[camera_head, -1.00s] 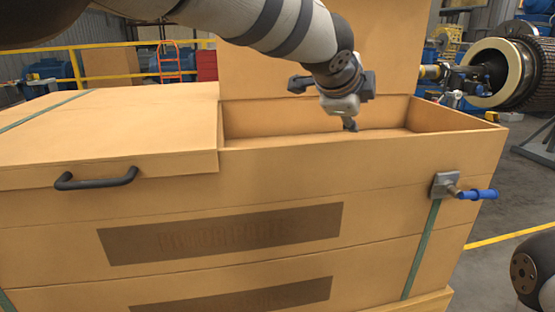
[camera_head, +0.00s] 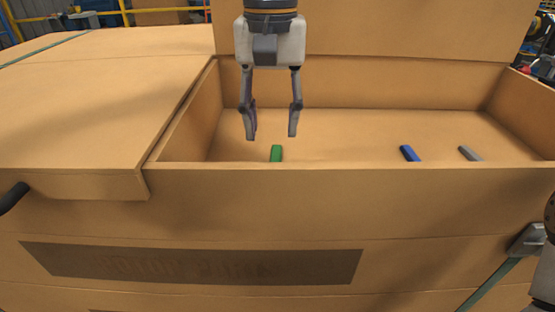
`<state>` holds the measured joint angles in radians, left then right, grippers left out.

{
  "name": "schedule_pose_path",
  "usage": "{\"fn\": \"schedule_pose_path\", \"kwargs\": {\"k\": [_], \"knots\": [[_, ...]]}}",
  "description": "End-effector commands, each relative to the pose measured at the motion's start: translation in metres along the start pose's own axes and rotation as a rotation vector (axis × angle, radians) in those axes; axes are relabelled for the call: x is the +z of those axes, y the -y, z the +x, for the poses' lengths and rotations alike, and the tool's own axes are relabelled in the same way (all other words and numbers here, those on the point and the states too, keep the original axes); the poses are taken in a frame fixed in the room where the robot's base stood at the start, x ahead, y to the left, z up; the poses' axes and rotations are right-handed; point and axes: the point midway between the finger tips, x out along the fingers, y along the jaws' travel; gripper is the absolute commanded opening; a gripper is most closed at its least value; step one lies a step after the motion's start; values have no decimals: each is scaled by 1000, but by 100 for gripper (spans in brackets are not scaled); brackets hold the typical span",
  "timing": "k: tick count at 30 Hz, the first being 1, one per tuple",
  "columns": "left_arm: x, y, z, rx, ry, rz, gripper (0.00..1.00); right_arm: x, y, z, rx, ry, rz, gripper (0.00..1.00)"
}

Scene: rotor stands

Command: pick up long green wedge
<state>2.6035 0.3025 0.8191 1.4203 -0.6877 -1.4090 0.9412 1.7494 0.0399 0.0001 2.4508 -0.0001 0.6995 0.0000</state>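The green wedge (camera_head: 276,153) lies on the floor of the open wooden crate compartment, close behind the front wall. Its lower end is hidden by that wall. My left gripper (camera_head: 271,137) points down into the compartment, above and a little behind the wedge in the picture. Its two fingers are apart with nothing between them. My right gripper is not in view; only a bit of my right arm shows at the right edge.
A blue piece (camera_head: 410,153) and a grey piece (camera_head: 469,153) lie in the same compartment to the right. The crate's front wall (camera_head: 330,180) stands before them. A closed lid (camera_head: 90,110) covers the left part, and a raised panel (camera_head: 400,30) stands behind.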

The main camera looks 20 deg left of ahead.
Motion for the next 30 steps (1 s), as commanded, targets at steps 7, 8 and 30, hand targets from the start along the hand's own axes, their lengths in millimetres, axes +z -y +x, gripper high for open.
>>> {"fn": "schedule_pose_path", "kwargs": {"k": [7, 8, 30], "knots": [[-5, -2, 41, 0, 6, 2, 40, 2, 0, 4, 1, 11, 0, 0], [-6, -3, 47, 1, 7, 1, 40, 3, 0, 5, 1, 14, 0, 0], [-7, -3, 68, 1, -5, 2, 0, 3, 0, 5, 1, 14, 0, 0]]}}
